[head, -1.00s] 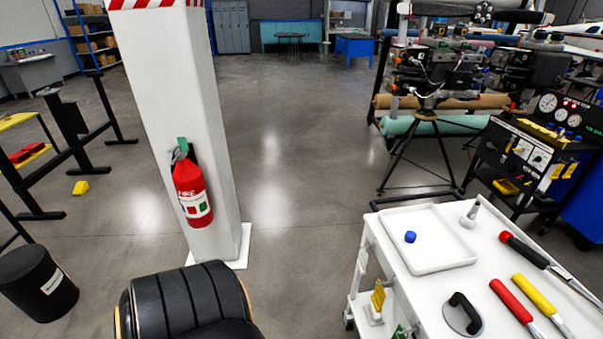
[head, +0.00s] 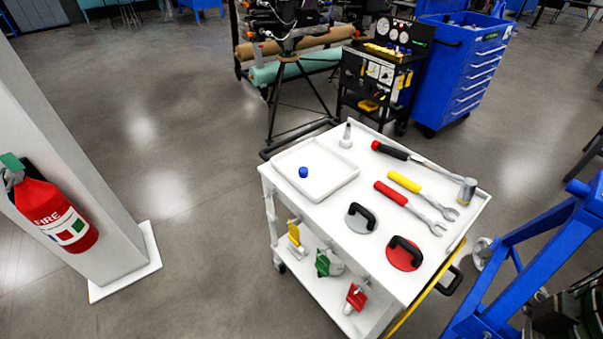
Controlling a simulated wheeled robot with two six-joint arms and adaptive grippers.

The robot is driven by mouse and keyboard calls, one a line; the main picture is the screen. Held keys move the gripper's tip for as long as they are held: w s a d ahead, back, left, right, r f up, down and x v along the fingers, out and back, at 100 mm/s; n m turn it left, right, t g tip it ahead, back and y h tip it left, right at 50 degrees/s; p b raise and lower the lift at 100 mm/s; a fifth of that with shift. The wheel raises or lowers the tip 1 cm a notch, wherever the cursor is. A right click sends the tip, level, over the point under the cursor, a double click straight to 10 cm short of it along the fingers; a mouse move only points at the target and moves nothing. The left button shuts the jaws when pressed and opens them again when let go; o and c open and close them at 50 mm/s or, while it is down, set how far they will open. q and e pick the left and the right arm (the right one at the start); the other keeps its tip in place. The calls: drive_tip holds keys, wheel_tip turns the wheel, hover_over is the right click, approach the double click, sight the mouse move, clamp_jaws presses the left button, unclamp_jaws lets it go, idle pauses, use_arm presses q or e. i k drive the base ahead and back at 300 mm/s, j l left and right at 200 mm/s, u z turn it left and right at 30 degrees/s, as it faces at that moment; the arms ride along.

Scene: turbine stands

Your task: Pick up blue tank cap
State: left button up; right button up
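The blue tank cap (head: 303,172) is a small blue cylinder. The tray lies on the far left part of the white cart's top (head: 330,221). Neither of my grippers shows in the head view.
The cart top also holds a grey bottle (head: 346,136), a hammer (head: 405,155), wrenches with yellow (head: 405,181) and red (head: 391,193) handles, and two suction lifters. A white pillar with a fire extinguisher (head: 55,212) stands left. A blue frame (head: 530,255) stands right. Floor between pillar and cart is clear.

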sight(303, 171)
drive_tip(key=i+j+z, duration=0.1)
drive_tip(key=z, duration=0.3)
drive_tip(key=j+z, duration=0.2)
drive_tip(key=z, duration=0.2)
drive_tip(key=i+j+z, duration=0.1)
drive_tip(key=z, duration=0.25)
drive_tip(key=j+z, duration=0.15)
drive_tip(key=j, duration=0.55)
drive_tip(key=j+z, duration=0.15)
drive_tip(key=j, duration=0.6)
drive_tip(key=j+z, duration=0.15)
drive_tip(key=j, duration=0.55)
drive_tip(key=j+z, duration=0.15)
drive_tip(key=j, duration=0.55)
drive_tip(key=k+j+z, duration=0.15)
drive_tip(key=j, duration=0.55)
